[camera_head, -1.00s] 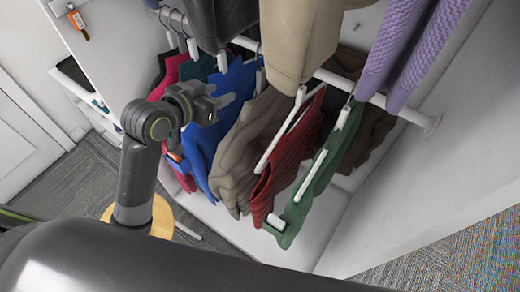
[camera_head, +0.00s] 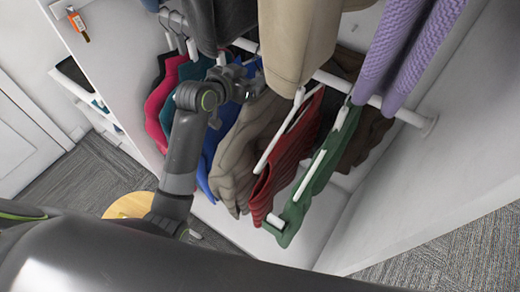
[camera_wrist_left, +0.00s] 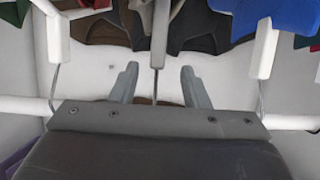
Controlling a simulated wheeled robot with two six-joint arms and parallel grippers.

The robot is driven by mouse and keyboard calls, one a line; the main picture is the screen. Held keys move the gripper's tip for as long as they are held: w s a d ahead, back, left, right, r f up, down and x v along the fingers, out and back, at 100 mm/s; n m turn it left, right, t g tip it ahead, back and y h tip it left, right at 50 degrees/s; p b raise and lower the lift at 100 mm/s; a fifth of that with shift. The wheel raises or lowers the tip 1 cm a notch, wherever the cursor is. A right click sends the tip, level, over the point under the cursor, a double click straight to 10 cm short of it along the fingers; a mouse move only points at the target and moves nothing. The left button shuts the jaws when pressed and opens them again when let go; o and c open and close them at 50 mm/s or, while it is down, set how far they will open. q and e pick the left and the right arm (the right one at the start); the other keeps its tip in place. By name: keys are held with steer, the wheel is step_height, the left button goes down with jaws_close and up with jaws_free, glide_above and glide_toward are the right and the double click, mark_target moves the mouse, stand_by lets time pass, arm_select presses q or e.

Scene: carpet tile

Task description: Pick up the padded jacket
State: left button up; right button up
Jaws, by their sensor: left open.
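The taupe garment (camera_head: 245,145), which looks like the padded jacket, hangs from the rail between a blue and a red garment. My left gripper (camera_head: 258,82) is at the top of the taupe garment, close to the rail. In the left wrist view, its two fingers (camera_wrist_left: 158,78) are apart, one on each side of the hook, not closed on it. My right gripper is not in view.
The white rail (camera_head: 340,83) carries several other garments: blue (camera_head: 212,140), red (camera_head: 285,150), green (camera_head: 318,185) and pink (camera_head: 158,105). A round wooden top (camera_head: 125,205) stands low at left.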

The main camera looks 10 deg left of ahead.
mark_target(257, 75)
arm_select(q)
steer(key=shift+p+x, duration=0.55)
steer(key=shift+x, duration=2)
steer(key=shift+s+d+f, duration=0.1)
steer(key=shift+d+f, duration=0.05)
jaws_close()
